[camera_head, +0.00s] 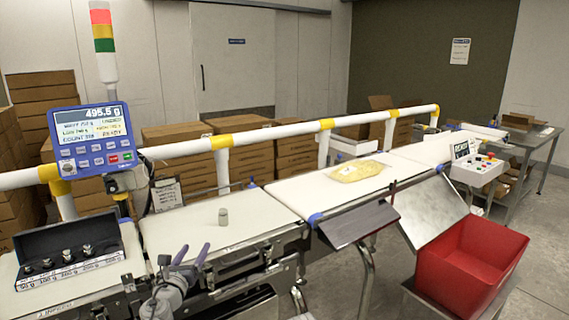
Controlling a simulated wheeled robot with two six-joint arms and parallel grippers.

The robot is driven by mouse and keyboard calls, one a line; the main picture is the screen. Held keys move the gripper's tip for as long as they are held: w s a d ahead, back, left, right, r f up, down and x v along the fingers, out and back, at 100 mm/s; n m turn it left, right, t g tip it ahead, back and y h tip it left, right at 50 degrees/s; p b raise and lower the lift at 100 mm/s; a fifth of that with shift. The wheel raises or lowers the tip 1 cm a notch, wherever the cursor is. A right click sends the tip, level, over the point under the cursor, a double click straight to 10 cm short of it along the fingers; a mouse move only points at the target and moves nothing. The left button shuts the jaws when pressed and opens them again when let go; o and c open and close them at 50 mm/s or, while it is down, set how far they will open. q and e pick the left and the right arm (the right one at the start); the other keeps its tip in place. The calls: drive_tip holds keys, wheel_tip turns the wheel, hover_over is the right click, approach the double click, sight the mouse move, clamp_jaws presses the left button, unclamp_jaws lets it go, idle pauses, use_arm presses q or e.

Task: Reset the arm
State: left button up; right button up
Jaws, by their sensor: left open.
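My left gripper (191,255) shows at the bottom, in front of the near belt section. Its two purple-grey fingers are apart with nothing between them. A small metal cylinder, which looks like a weight (223,216), stands upright on the white belt (180,232), beyond and to the right of the fingers and apart from them. My right gripper is not in the picture.
A black case (40,245) holds several weights at the left. A display (92,135) reads 495.5 g. A yellowish bag (356,171) lies on the farther belt. A red bin (470,265) stands at the right. A white-yellow rail (285,130) runs behind the belts.

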use_arm(q)
drive_tip(key=s+d+f+n+g+y, duration=0.2)
drive_tip(key=s+f+n+g+y, duration=0.3)
drive_tip(key=n, duration=0.7)
drive_tip(key=s+d+f+n+g+y, duration=0.1)
drive_tip(key=d+f+n+g+y, duration=0.15)
drive_tip(key=f+n, duration=0.75)
drive_tip(key=s+d+f+n+g+h, duration=0.2)
drive_tip(key=s+d+f+n+g, duration=0.25)
drive_tip(key=s+d, duration=0.35)
drive_tip(key=s+d+f+n+g+h, duration=0.35)
drive_tip(key=s+d+g, duration=0.25)
drive_tip(key=s, duration=0.4)
wheel_tip(320, 180, up, 17)
drive_tip(key=s+p, duration=0.1)
drive_tip(key=p, duration=1.5)
drive_tip(key=shift+s+d+r+n+y, duration=0.15)
drive_tip(key=shift+d+r+n+y, duration=0.05)
drive_tip(key=shift+d+n+y, duration=0.2)
